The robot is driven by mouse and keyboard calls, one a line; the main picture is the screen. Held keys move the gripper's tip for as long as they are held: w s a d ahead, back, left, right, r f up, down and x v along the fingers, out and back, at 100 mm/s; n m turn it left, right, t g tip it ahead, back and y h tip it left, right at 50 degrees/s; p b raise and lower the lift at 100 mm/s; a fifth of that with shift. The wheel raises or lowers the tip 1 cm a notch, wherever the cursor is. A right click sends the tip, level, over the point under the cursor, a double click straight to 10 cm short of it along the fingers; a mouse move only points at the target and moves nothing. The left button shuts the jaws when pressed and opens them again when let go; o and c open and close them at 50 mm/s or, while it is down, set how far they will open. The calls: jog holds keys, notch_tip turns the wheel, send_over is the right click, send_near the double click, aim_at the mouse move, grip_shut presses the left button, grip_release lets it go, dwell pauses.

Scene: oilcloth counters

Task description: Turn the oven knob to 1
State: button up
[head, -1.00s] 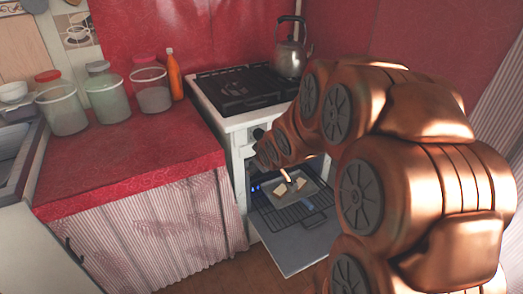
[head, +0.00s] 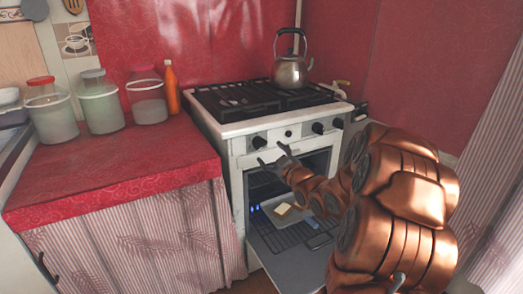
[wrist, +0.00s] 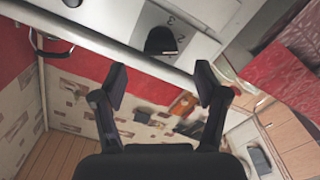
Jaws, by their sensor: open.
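The white stove (head: 240,130) has a row of dark knobs on its front panel. The leftmost knob (head: 258,142) is just above and left of my gripper (head: 271,155). In the wrist view a dark knob (wrist: 160,41) on the white panel has the digits 2 and 3 printed beside it. I cannot read a 1 or tell the pointer's setting. My gripper (wrist: 160,83) is open, its two fingers apart with nothing between them. The knob lies ahead of the gap and appears apart from both fingers.
The oven door (head: 290,245) is folded down, with a tray (head: 268,207) holding pale pieces at the opening. A kettle (head: 290,70) stands on the stove top. Jars and an orange bottle (head: 171,88) stand on the red counter (head: 110,165) at left.

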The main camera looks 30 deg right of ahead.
aim_at(263, 147)
jog(key=shift+w+d+b, duration=0.15)
jog(key=shift+w+b, duration=0.05)
jog(key=shift+w, duration=1.55)
jog(key=shift+w+d+b, duration=0.1)
jog(key=shift+w+b, duration=0.05)
jog(key=shift+w, duration=1.6)
jog(key=shift+c, duration=0.2)
jog(key=c, duration=1.1)
jog(key=shift+r+m+p, duration=0.1)
jog(key=shift+m+p, duration=0.2)
jog(key=shift+p, duration=0.2)
jog(key=shift+r+m+p, duration=0.15)
jog(key=shift+m+p, duration=0.85)
jog(key=shift+p, duration=0.1)
jog(key=m+p, duration=0.3)
jog(key=shift+m, duration=0.3)
jog(key=m+p, duration=0.3)
jog(key=m, duration=0.2)
jog(key=shift+f, duration=0.2)
jog(key=shift+m, duration=0.4)
